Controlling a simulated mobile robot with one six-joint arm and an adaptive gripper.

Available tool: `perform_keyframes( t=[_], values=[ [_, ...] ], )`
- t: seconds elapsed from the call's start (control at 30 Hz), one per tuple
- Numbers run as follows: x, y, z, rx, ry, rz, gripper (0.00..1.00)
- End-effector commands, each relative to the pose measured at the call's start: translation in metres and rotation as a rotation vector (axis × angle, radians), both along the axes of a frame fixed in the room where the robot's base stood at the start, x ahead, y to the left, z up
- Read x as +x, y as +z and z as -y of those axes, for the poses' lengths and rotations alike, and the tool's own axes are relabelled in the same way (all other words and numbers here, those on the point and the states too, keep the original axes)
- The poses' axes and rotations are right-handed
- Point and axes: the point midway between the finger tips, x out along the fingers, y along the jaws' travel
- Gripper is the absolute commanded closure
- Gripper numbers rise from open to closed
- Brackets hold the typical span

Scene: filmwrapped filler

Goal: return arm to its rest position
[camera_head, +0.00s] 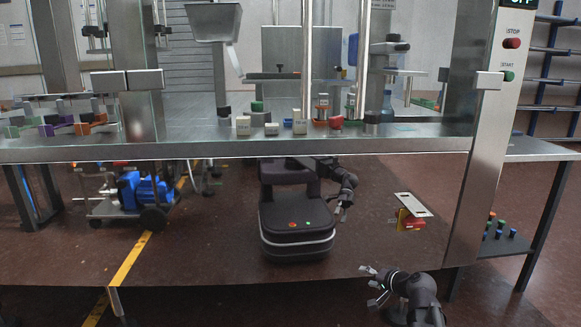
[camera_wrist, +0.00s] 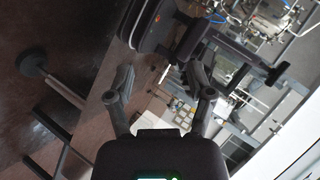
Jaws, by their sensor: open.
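My gripper (camera_head: 371,287) is at the lower middle right of the head view, with my dark arm curving down to the bottom edge. Its fingers point left and are spread apart. In the wrist view my gripper (camera_wrist: 160,80) also shows with two dark fingers well apart and nothing between them. It is in the air in front of the machine's long metal ledge (camera_head: 240,148) and touches nothing that I can see. Most of my arm is out of view.
Small blocks and coloured caps stand on the ledge around a white block (camera_head: 243,125). A control post (camera_head: 495,120) with red and green buttons stands at right. A dark panel below the ledge shows what looks like my own reflection.

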Motion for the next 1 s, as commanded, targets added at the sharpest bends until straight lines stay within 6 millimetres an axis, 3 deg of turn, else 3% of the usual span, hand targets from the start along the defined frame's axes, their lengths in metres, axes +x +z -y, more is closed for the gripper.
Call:
perform_keyframes(
  t=[0.03,0.2,0.4,0.6,1.0],
  values=[
    [-0.011,-0.008,-0.015,-0.049,0.051,-0.037,0.31],
    [-0.047,-0.038,-0.050,-0.230,0.213,-0.183,0.31],
    [-0.095,-0.067,-0.071,-0.447,0.371,-0.365,0.31],
    [-0.133,-0.082,-0.074,-0.622,0.469,-0.518,0.31],
    [-0.177,-0.087,-0.067,-0.833,0.547,-0.705,0.31]
  ],
)
